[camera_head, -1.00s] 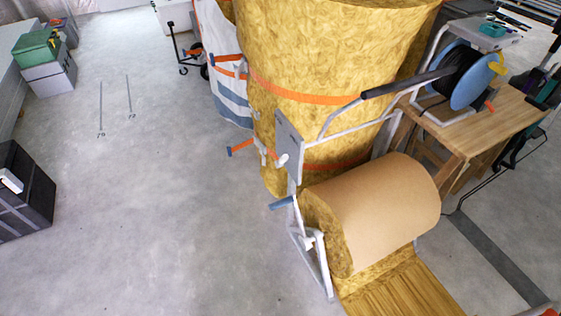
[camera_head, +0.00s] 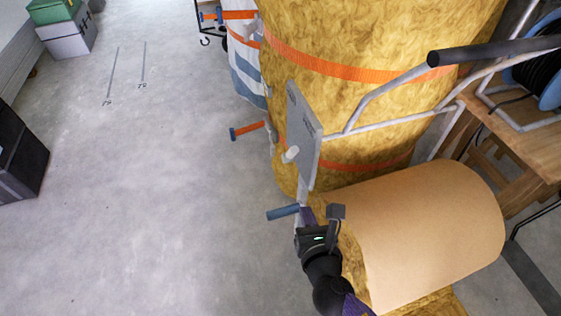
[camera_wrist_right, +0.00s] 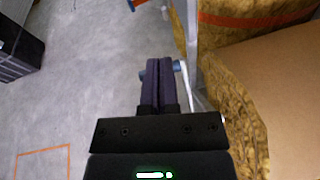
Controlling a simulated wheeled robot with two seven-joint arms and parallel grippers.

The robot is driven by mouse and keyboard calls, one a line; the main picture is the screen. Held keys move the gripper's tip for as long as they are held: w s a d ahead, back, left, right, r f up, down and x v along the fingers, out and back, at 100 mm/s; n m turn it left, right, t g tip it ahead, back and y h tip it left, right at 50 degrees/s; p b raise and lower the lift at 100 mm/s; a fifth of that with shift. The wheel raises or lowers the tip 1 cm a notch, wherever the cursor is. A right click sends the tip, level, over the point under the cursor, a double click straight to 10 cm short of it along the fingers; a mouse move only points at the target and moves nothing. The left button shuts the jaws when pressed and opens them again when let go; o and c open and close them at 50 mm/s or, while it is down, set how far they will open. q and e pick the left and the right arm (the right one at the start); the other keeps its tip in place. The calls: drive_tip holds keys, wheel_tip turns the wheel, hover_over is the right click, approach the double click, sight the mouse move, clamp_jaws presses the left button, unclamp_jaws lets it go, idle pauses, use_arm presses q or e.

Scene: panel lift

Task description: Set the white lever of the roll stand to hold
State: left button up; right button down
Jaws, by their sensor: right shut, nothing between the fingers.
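The roll stand has an upright grey plate (camera_head: 304,130) with a short white lever (camera_head: 291,154) sticking out of its face toward the left. A blue handle (camera_head: 283,212) sticks out to the left below the plate. My right gripper (camera_head: 306,214) is shut and empty, below the plate and close to the blue handle. In the right wrist view its shut fingers (camera_wrist_right: 158,64) partly cover the blue handle (camera_wrist_right: 145,74); I cannot tell whether they touch. Any marking on the plate is too small to read. My left gripper is not in view.
A brown-faced insulation roll (camera_head: 425,235) lies on the stand just right of my arm. A tall yellow roll with orange straps (camera_head: 350,70) stands behind it. A black-gripped bar (camera_head: 490,50) juts out at the upper right.

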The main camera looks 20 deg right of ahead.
drive_tip(key=b, duration=0.4)
approach(292, 157)
wheel_tip(292, 157, down, 4)
drive_tip(key=w, duration=0.4)
drive_tip(key=w+r, duration=0.2)
drive_tip(key=shift+w+d, duration=0.1)
drive_tip(key=shift+d, duration=0.2)
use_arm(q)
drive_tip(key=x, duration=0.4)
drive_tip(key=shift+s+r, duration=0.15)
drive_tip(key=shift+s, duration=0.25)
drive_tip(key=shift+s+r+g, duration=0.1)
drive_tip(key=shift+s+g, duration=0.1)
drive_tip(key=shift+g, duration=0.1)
use_arm(e)
drive_tip(key=shift+r, duration=0.1)
